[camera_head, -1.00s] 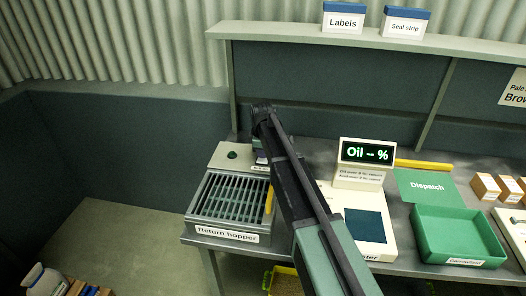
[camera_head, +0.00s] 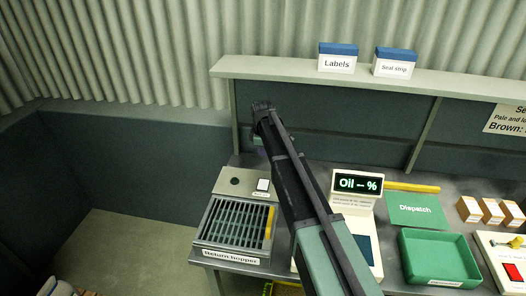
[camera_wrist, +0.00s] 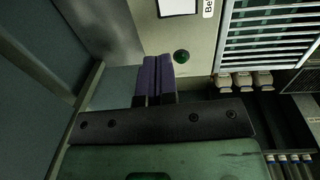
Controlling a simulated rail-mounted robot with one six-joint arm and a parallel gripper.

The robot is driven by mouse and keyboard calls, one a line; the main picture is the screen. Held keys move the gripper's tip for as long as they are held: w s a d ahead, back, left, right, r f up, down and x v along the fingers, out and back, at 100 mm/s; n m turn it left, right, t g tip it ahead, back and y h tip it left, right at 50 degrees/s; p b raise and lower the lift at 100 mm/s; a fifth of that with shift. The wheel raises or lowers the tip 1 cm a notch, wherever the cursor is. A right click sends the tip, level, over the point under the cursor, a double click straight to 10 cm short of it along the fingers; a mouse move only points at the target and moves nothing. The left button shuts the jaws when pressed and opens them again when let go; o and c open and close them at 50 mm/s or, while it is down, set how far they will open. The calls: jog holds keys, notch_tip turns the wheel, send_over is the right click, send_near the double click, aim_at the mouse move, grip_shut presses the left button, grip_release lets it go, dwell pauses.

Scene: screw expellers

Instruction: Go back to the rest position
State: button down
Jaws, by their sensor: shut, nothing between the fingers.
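My arm reaches up from the lower middle of the camera_head view, with its dark end above the bench near the back panel. The fingers are hard to make out there. In the wrist view my gripper (camera_wrist: 158,78) shows two purple fingers lying side by side, shut and empty. A grey panel with a dark green button (camera_wrist: 181,57) lies beyond the fingertips, and the same button (camera_head: 235,180) shows at the bench's left end in the camera_head view. I cannot tell how far the fingers are above the panel.
The return hopper (camera_head: 236,224) with its slatted grate stands at the left. Right of my arm are the oil meter (camera_head: 356,186), a green Dispatch tray (camera_head: 440,258) and several small boxes (camera_head: 490,210). A shelf (camera_head: 290,68) runs behind. The floor (camera_head: 120,250) at left is open.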

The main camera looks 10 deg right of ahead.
jog(key=shift+r, duration=0.15)
jog(key=s+d+f+m+b, duration=0.1)
jog(key=s+m, duration=0.6)
jog(key=s, duration=1)
jog(key=s+d+f+m+b, duration=0.1)
jog(key=s+m, duration=0.6)
jog(key=s, duration=1)
jog(key=shift+d+g, duration=0.4)
jog(key=shift+d, duration=0.25)
jog(key=c, duration=1.8)
grip_release()
jog(key=shift+w+f, duration=0.1)
jog(key=shift+c, duration=0.2)
